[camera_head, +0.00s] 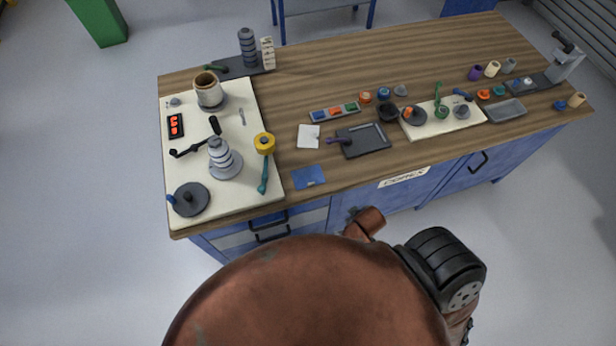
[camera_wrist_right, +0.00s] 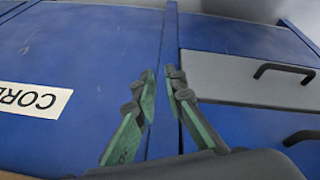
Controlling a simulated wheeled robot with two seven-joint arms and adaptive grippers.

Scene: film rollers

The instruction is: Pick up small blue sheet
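The small blue sheet (camera_head: 309,176) lies flat on the wooden workbench (camera_head: 250,215), near its front edge and right of the cream board. Nothing covers it in the head view. My right gripper (camera_wrist_right: 160,80) shows in the right wrist view with two green-padded fingers. A narrow gap is between its fingertips and nothing is held there. It faces the blue cabinet front below the bench top, apart from the sheet. The sheet is not in the wrist view. My left gripper is not in view.
A cream board (camera_head: 215,120) with rollers and tools fills the bench's left end. A white sheet (camera_head: 308,136) and a dark tray (camera_head: 364,141) lie behind the blue sheet. Drawer handles (camera_wrist_right: 285,71) stick out of the cabinet front. Bare wood lies right of the blue sheet.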

